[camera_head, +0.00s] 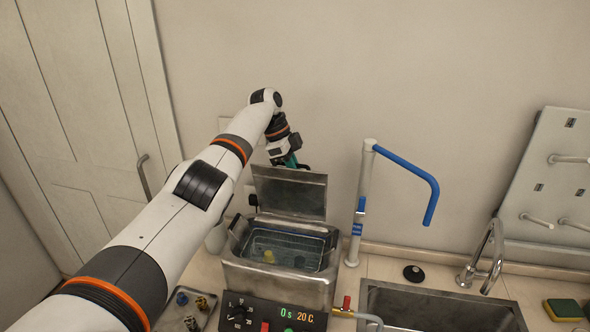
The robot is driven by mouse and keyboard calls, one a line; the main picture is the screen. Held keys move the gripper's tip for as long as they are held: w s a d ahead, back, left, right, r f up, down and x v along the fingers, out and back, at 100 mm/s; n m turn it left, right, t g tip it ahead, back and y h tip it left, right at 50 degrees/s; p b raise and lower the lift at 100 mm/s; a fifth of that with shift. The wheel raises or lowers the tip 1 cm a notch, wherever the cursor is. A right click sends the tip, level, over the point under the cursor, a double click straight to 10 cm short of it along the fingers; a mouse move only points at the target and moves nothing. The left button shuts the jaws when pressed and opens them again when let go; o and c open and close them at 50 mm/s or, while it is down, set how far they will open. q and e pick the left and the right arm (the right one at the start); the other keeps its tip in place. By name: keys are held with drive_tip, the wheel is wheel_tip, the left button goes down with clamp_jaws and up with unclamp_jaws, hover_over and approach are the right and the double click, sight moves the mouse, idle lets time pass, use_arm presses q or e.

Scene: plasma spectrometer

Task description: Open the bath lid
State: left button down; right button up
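A yellow item (269,257) and a dark item (299,262) sit inside. My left arm reaches in from the left, and its gripper (290,163) is behind the upper edge of the lid. Its fingers are mostly hidden, so I cannot tell whether they are open or touch the lid. My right gripper is not in view.
A tray of small parts (191,312) lies left of the bath. A peg board (550,190) leans at far right.

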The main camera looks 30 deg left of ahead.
use_arm(q)
drive_tip(key=shift+s+f, duration=0.1)
drive_tip(key=shift+f, duration=0.05)
drive_tip(key=c, duration=1.5)
unclamp_jaws()
drive_tip(key=shift+a, duration=0.1)
